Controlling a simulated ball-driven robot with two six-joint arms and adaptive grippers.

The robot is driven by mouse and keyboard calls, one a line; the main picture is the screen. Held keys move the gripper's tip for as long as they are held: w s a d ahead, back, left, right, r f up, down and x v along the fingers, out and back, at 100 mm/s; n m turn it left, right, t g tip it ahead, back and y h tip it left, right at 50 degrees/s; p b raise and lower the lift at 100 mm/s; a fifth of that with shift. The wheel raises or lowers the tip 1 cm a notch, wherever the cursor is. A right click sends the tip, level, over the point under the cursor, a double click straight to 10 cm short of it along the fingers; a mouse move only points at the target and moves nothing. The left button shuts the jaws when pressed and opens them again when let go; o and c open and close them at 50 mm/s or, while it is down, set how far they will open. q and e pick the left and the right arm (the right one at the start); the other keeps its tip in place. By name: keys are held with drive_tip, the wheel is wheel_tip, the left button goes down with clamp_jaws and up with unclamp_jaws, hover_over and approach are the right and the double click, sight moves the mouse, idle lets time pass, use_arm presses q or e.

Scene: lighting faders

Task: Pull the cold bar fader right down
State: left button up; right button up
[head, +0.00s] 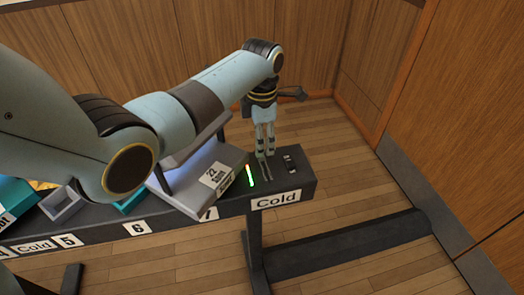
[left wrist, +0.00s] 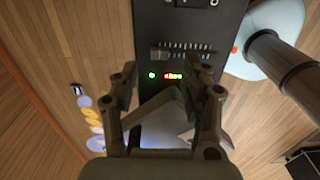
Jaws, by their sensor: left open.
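The cold bar (head: 310,185) is the dark end of the desk, with a white "Cold" label on its front edge. Its fader track with tick marks (left wrist: 190,50) runs sideways in the left wrist view. A small dark fader cap (left wrist: 158,53) sits at the track's left end there, the end away from me. In the head view the fingers cover the cap. My left gripper (head: 266,148) points down over the far part of the track, open and empty. In the left wrist view its fingers (left wrist: 173,88) are spread, apart from the cap.
A lit red and green meter (head: 250,176) is left of the track. A small black fitting (head: 290,163) is to its right. A raised grey slanted unit (head: 205,185) stands beside the meter, under my left arm. Wooden floor (head: 370,170) lies free to the right.

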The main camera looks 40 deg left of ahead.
use_arm(q)
wheel_tip(320, 180, down, 4)
drive_tip(key=shift+r+b, duration=0.1)
drive_tip(key=shift+b, duration=0.25)
drive_tip(key=shift+f, duration=0.2)
drive_tip(key=c, duration=0.4)
clamp_jaws()
use_arm(e)
drive_tip(key=shift+w+a+f, duration=0.3)
drive_tip(key=shift+w+f, duration=0.15)
drive_tip(key=shift+w, duration=0.3)
